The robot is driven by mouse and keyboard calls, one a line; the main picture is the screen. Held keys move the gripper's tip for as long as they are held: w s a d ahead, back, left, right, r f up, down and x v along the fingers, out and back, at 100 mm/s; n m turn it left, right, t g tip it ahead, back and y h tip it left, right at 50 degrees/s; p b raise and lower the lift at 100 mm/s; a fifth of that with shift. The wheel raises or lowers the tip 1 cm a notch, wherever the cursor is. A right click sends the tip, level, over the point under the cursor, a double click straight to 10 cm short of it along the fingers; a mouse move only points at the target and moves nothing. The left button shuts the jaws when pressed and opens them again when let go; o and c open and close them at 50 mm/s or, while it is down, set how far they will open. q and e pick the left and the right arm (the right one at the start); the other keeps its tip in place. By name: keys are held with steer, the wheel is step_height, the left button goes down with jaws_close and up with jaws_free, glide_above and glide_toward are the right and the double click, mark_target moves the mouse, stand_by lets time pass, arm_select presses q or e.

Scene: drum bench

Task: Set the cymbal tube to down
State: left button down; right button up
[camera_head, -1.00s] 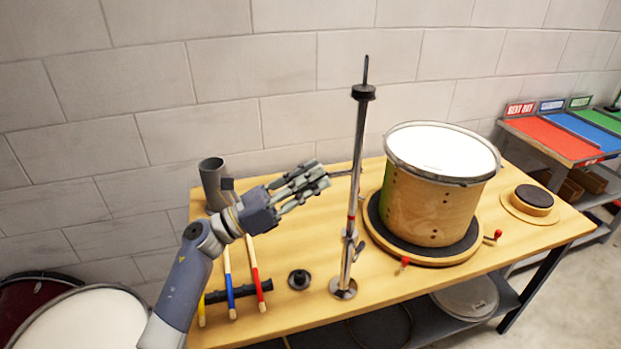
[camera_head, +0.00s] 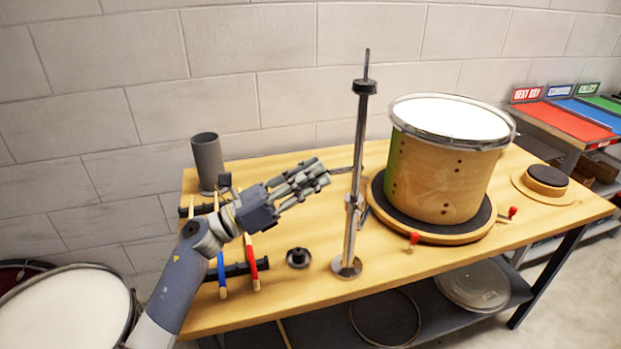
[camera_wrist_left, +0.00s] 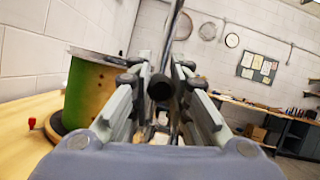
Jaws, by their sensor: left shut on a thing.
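The cymbal stand (camera_head: 348,240) rises upright from a round metal foot on the bench. Its upper cymbal tube (camera_head: 360,125) carries a black disc and a thin rod tip at the top. No red band shows above the collar (camera_head: 353,201). A thin dark side rod (camera_head: 346,169) reaches from the tube toward my left gripper (camera_head: 322,174). In the left wrist view, my left gripper (camera_wrist_left: 160,100) is shut on the side rod's round black end (camera_wrist_left: 160,87), between its fingers. The exact contact is hard to see. My right gripper is not in view.
A drum (camera_head: 445,165) on a round turntable stands right of the stand. A black disc-shaped part (camera_head: 298,257), drumsticks on a rack (camera_head: 254,262) and a grey cup (camera_head: 207,160) are on the left. A round pad (camera_head: 546,182) lies at the bench's right.

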arm_select(q)
steer(key=shift+f, duration=0.7)
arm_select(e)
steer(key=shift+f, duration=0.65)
arm_select(q)
steer(key=c, duration=1.6)
jaws_free()
steer(key=shift+o, duration=0.4)
steer(key=shift+r, duration=0.1)
steer(key=v, duration=1.2)
steer(key=shift+a, duration=0.1)
